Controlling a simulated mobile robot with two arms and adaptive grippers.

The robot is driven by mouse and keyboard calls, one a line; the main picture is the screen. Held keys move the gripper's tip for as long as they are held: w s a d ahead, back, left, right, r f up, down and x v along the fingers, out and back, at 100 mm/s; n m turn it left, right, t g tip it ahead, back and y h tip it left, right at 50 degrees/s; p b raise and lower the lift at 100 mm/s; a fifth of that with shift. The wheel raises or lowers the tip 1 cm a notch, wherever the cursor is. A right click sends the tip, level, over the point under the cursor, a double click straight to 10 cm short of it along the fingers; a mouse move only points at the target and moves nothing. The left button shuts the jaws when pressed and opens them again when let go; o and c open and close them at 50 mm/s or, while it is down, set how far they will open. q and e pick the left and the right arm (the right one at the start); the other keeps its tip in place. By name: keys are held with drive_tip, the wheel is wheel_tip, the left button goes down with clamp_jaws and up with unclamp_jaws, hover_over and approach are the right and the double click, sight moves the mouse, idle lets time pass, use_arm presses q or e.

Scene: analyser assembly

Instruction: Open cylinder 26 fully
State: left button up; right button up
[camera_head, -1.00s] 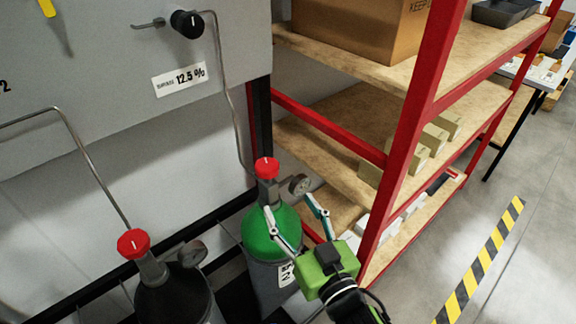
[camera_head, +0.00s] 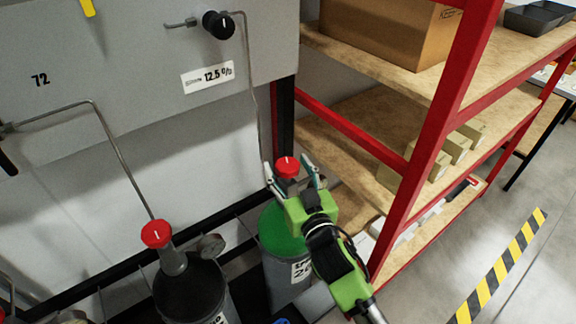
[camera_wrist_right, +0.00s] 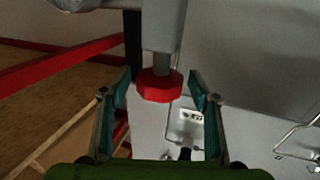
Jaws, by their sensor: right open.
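The green-topped cylinder (camera_head: 276,240) stands against the wall beside the shelf, with a label on its body that is only partly readable. Its red valve knob (camera_head: 287,167) is on top. My right gripper (camera_head: 293,172) is open, with one finger on each side of the knob in the head view. In the right wrist view the red knob (camera_wrist_right: 159,86) sits between the two open fingers (camera_wrist_right: 160,92), with gaps on both sides. My arm and gripper hide the gauge and part of the cylinder's neck. My left gripper is not in view.
A black cylinder with its own red knob (camera_head: 156,234) and gauge (camera_head: 211,246) stands to the left. A red-framed shelf (camera_head: 425,150) is close on the right. A black knob (camera_head: 218,24) and thin pipes are on the wall panel above. Floor at the far right is clear.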

drive_tip(key=shift+w, duration=0.1)
drive_tip(key=c, duration=1.1)
drive_tip(key=shift+r+n+g+y+p, duration=0.25)
drive_tip(key=shift+n+y+p, duration=0.25)
drive_tip(key=shift+y+p, duration=0.4)
drive_tip(key=shift+c, duration=0.2)
drive_tip(key=n+y+p, duration=0.1)
drive_tip(key=n+g+y+p, duration=0.1)
drive_tip(key=shift+w+d+g+p, duration=0.1)
drive_tip(key=shift+d+g+p, duration=0.1)
drive_tip(key=shift+g+p, duration=0.1)
drive_tip(key=shift+f+n+g+y, duration=0.1)
drive_tip(key=shift+n+g+y, duration=0.25)
drive_tip(key=shift+n+y, duration=0.25)
drive_tip(key=shift+f+n+g+y, duration=0.1)
drive_tip(key=shift+n+g+y, duration=0.5)
drive_tip(key=shift+y, duration=0.4)
drive_tip(key=shift+n+g+y, duration=1.2)
drive_tip(key=shift+g, duration=0.5)
drive_tip(key=shift+a, duration=0.1)
drive_tip(key=o, duration=1.1)
